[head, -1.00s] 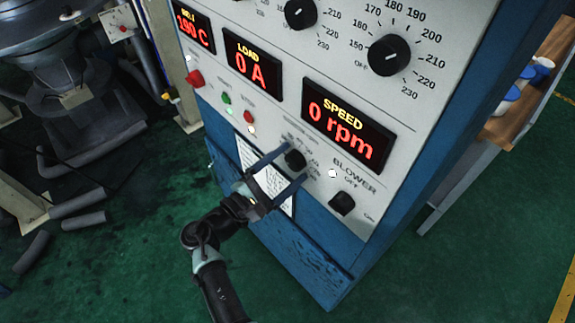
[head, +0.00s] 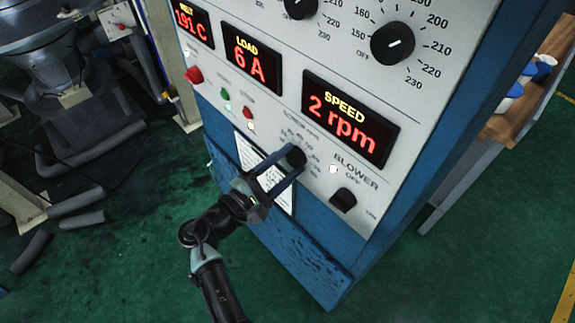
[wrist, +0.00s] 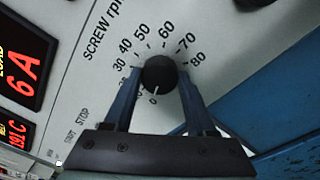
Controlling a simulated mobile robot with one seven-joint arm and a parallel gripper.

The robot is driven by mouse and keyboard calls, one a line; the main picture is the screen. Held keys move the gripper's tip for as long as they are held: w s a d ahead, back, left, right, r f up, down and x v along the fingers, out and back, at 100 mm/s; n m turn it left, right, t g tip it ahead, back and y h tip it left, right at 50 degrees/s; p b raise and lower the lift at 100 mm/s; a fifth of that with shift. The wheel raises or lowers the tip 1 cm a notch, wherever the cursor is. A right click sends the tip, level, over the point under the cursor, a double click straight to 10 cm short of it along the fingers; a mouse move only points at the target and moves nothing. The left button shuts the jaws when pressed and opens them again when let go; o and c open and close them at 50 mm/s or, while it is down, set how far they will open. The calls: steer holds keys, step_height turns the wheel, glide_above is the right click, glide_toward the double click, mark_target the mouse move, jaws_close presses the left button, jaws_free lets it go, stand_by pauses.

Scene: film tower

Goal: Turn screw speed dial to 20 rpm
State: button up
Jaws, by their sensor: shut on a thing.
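The black screw speed dial (head: 296,156) sits low on the white control panel, below the speed display (head: 350,120), which reads 2 rpm. The dial (wrist: 158,74) also shows in the wrist view, inside a scale printed from 0 to 80. Its white pointer line is close to the 0 mark. My gripper (head: 289,163) reaches up to the dial from the lower left. In the wrist view, my gripper (wrist: 159,78) is shut on the dial, with one blue finger on each side. The 10 mark is partly hidden by a finger.
The blower switch (head: 343,201) is close by at the lower right of the dial. The load display (head: 251,62) reads 6 A. A temperature knob (head: 392,43) is higher up. A side table (head: 510,118) stands at the right. Green floor lies open in front.

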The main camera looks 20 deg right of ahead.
steer(key=m+b, duration=0.4)
steer(key=b, duration=0.1)
steer(key=f+m+b, duration=0.1)
steer(key=m+b, duration=0.1)
steer(key=b, duration=0.1)
steer(key=shift+h, duration=0.3)
steer(key=m+b, duration=0.3)
steer(key=b, duration=0.1)
steer(key=shift+r+m+b, duration=0.2)
steer(key=shift+m+b, duration=0.1)
steer(key=shift+m, duration=0.1)
steer(key=shift+m+b, duration=0.35)
steer(key=shift+m, duration=0.05)
steer(key=shift+r, duration=0.2)
steer(key=o, duration=1.4)
steer(key=shift+a, duration=0.1)
steer(key=v, duration=1.2)
steer(key=shift+a+b, duration=0.35)
steer(key=shift+a, duration=0.1)
steer(key=shift+w, duration=0.1)
